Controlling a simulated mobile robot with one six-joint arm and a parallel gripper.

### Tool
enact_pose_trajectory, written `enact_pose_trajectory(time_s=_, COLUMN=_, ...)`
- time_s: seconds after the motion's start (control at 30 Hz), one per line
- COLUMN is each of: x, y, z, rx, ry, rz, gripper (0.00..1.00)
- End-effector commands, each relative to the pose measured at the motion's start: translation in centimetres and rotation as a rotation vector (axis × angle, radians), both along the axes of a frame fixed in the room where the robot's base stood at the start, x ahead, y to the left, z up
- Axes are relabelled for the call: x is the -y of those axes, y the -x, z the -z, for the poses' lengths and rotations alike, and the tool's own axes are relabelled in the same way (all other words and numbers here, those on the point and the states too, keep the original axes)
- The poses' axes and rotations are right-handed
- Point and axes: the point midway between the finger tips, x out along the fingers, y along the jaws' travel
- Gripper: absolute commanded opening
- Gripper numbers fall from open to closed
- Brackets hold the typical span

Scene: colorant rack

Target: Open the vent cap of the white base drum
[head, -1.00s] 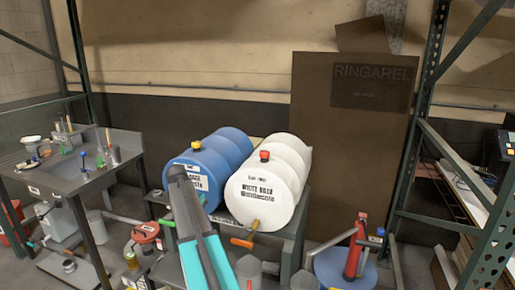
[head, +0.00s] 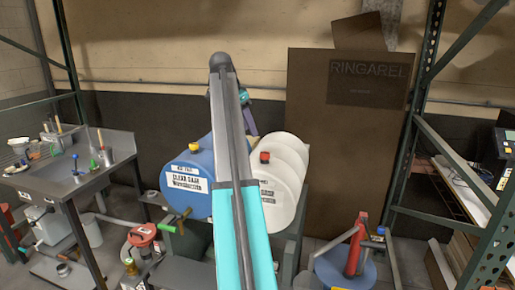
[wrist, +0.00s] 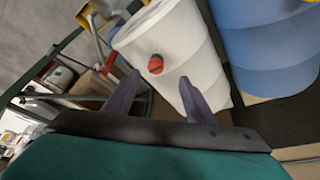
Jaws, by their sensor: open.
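The white base drum (head: 292,153) lies on its side on a stand, with a red vent cap (head: 265,156) on top near its front end. My arm crosses in front of its left part and hides some of the label. In the wrist view the white drum (wrist: 178,40) fills the upper middle. Its red cap (wrist: 155,64) shows just beyond and between the fingertips of my gripper (wrist: 158,79). The two fingers are spread apart and nothing is between them. I cannot tell whether they touch the drum. In the head view my gripper is mostly hidden behind my arm.
A blue drum (head: 188,168) with a yellow cap (head: 194,147) lies close to the left of the white drum. A sink bench (head: 70,170) stands at left, a green rack post (head: 425,110) at right. A brown panel (head: 345,150) stands behind.

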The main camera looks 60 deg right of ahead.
Motion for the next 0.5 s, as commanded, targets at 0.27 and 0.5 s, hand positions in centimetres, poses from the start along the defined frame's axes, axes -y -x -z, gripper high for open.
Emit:
enact_pose_trajectory(time_s=0.27, x=0.7, y=1.2, z=-2.2, rx=0.010, ry=0.013, rz=0.047, gripper=0.50)
enact_pose_trajectory(time_s=0.5, x=0.3, y=0.9, z=-2.1, rx=0.009, ry=0.013, rz=0.040, gripper=0.50)
